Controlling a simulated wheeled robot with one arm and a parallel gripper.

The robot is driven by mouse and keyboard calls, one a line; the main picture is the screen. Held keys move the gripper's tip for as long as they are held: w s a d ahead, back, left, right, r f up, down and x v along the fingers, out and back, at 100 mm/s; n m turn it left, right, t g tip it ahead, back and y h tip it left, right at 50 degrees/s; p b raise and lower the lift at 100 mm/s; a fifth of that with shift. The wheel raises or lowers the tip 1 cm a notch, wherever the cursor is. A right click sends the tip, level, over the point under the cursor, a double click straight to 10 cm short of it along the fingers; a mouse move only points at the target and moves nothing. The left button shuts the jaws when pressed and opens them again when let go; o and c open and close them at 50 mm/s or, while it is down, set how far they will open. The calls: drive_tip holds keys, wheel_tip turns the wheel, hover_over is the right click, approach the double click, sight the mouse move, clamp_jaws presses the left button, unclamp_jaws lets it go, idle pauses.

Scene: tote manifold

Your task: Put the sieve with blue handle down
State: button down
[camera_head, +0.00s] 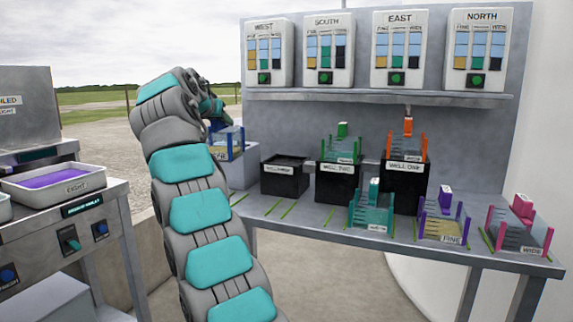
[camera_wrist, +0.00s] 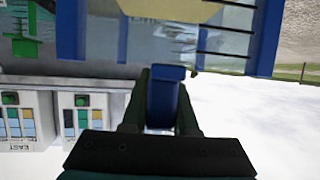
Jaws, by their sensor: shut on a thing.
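My gripper (camera_head: 212,108) is shut on the blue handle (camera_wrist: 165,95) of the sieve, which stands upright between the two fingers in the wrist view. The sieve with blue handle (camera_head: 228,146) hangs at the left end of the bench in the head view, with clear walls, blue posts and a partly hidden label. Its blue frame (camera_wrist: 265,40) fills the top of the wrist view. A pale grey block (camera_head: 243,172) shows just below and behind the sieve. I cannot tell whether the two touch. My arm hides part of the gripper and the sieve's left side.
On the bench (camera_head: 300,215), a black well box (camera_head: 285,180) looks empty. Two other well boxes hold a green sieve (camera_head: 342,146) and an orange sieve (camera_head: 408,146). Teal (camera_head: 371,212), purple (camera_head: 444,222) and pink (camera_head: 520,232) sieves line the front. Green-marked bench space is clear at front left.

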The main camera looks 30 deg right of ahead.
drive_tip(key=shift+s+d, duration=0.1)
drive_tip(key=shift+d, duration=0.3)
drive_tip(key=shift+d+r, duration=0.2)
drive_tip(key=shift+d, duration=0.1)
drive_tip(key=shift+d, duration=0.2)
drive_tip(key=shift+d, duration=0.55)
drive_tip(key=shift+d+r, duration=0.2)
drive_tip(key=shift+d, duration=0.05)
drive_tip(key=shift+d+m+g+h, duration=0.25)
drive_tip(key=shift+m+g+h, duration=0.05)
